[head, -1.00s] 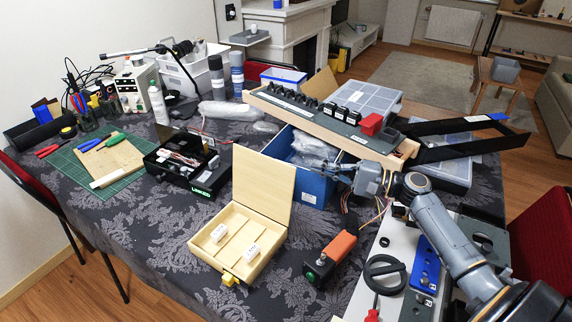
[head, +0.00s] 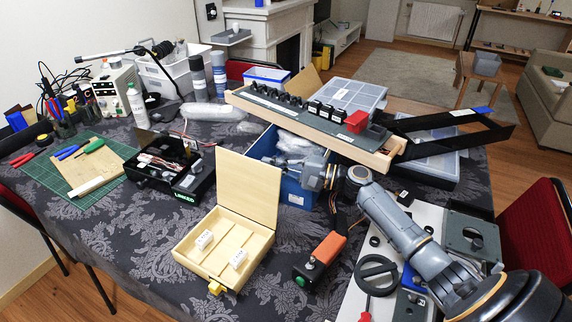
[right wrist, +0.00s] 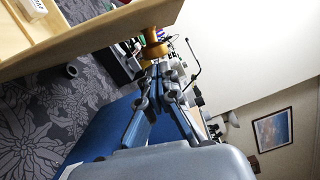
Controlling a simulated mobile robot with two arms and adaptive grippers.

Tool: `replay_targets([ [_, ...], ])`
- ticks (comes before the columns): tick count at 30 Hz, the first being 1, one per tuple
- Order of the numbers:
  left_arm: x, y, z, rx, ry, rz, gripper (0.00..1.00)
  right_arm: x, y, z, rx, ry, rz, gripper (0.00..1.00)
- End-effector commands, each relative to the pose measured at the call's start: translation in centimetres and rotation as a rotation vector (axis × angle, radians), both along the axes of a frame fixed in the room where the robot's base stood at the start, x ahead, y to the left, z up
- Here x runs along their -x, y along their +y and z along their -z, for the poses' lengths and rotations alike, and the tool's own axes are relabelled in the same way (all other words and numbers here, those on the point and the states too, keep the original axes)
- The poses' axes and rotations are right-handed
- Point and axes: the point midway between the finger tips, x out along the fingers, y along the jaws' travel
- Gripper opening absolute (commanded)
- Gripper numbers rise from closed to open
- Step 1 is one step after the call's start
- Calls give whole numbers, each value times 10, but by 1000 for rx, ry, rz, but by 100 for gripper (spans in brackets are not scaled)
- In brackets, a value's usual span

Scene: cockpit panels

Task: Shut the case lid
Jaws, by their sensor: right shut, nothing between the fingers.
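The pale wooden case (head: 222,250) stands on the dark patterned tablecloth with its lid (head: 248,188) raised, roughly upright. Two small white blocks lie inside, and a yellow latch (head: 216,288) is at its front. My right gripper (head: 272,159) comes in from the right, just behind the lid's upper edge and over the blue bin (head: 294,188). Whether it touches the lid cannot be told. In the right wrist view the fingers (right wrist: 158,72) are together and empty. My left gripper is not in view.
A long wooden-edged switch panel (head: 318,127) lies behind my right gripper. A black open box (head: 178,172) stands left of the lid. An orange-and-black switch box (head: 320,258) is right of the case. Patterned cloth is clear left of the case.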

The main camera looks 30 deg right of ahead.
Motion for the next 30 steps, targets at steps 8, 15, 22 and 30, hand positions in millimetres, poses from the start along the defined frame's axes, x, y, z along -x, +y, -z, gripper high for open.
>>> replay_targets([
  [8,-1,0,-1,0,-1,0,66,-4,4,0,1,0,0,0],
  [15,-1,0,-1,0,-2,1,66,-4,5,0,4,-1,-1,0],
  [22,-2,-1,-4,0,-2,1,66,0,12,-6,56,-30,-1,0],
  [30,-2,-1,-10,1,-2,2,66,13,35,-19,211,-114,-3,0],
])
